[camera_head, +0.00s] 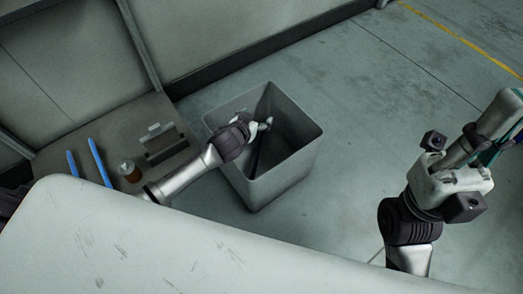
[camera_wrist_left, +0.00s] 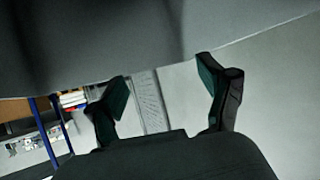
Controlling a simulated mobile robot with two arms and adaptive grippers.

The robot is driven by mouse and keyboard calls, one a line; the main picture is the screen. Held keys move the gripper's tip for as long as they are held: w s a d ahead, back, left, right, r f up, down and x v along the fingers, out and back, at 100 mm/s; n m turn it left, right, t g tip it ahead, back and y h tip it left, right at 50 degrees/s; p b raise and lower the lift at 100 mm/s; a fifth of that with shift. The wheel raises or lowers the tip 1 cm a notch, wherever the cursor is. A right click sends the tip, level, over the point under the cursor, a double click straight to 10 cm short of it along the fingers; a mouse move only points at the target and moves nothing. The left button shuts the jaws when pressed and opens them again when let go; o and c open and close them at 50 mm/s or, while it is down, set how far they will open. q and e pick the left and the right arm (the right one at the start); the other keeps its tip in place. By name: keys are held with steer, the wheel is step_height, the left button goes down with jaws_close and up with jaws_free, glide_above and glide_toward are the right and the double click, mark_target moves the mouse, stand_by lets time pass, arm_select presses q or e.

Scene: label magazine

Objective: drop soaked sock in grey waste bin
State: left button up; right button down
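The grey waste bin (camera_head: 304,160) stands open on the floor in the middle of the head view. My left gripper (camera_head: 264,124) is over the bin's opening, with its arm reaching across the left rim. In the left wrist view its two fingers (camera_wrist_left: 168,85) are spread apart with nothing between them. I cannot make out a soaked sock in either view. A thin dark shape (camera_head: 255,158) shows below the gripper inside the bin; I cannot tell what it is. My right gripper (camera_head: 503,122) is at the right edge of the head view, partly cut off, its fingers unclear.
A table (camera_head: 85,135) at the left holds an open box (camera_head: 163,143) and a brown jar with a white lid (camera_head: 130,171). Two blue posts (camera_head: 98,162) stand by it. A pale panel (camera_head: 150,240) fills the bottom foreground.

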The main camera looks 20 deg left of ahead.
arm_select(q)
steer(key=shift+s+f, duration=0.1)
steer(key=v, duration=1.2)
